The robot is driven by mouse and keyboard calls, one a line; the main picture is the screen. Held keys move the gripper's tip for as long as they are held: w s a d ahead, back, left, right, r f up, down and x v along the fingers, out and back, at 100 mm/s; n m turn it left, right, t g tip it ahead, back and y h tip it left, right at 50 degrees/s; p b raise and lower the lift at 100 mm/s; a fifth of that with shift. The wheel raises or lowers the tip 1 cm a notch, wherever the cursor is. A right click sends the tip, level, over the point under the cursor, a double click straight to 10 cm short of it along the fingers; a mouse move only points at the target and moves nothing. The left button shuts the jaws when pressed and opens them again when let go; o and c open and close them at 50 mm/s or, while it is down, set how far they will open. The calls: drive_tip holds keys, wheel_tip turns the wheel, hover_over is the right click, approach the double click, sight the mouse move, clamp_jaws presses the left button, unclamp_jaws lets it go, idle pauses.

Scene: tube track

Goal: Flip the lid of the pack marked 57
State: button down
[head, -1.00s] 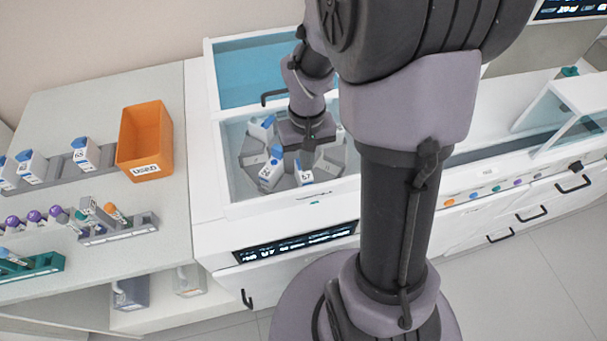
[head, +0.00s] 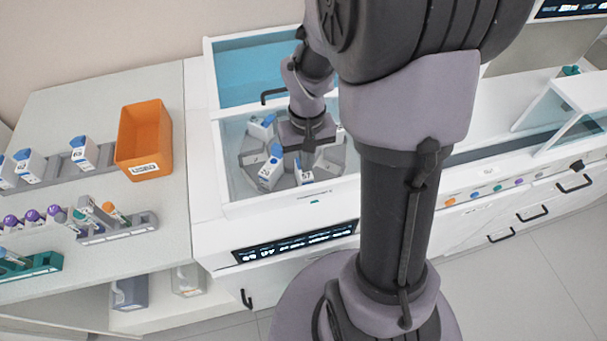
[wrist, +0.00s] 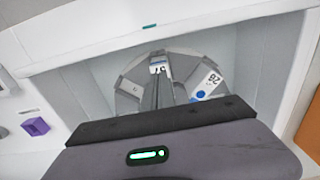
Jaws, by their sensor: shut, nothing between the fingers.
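The pack marked 57 (head: 305,176) stands upright in the front of a grey round carousel (head: 250,160) inside the open white machine. In the wrist view its labelled face (wrist: 158,67) shows just beyond my fingertips. My gripper (head: 306,160) points down over the carousel, directly behind and close to the pack. In the wrist view my gripper (wrist: 158,82) has its fingers together with nothing between them. The fingers hide part of the pack, so I cannot tell how its lid stands or whether they touch it.
A pack marked 28 (head: 270,174) with a blue cap stands beside pack 57; it also shows in the wrist view (wrist: 208,85). Another blue-capped pack (head: 262,127) stands farther back. The machine's white front rim (head: 290,203) borders the well. An orange bin (head: 145,140) stands left.

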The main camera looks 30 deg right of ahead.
drive_tip(key=shift+f+b, duration=1.15)
drive_tip(key=shift+f, duration=0.35)
drive_tip(key=shift+r, duration=0.15)
drive_tip(key=shift+r+p, duration=0.4)
drive_tip(key=shift+p, duration=0.1)
drive_tip(key=shift+w+d, duration=0.15)
drive_tip(key=shift+w, duration=0.3)
idle(0.4)
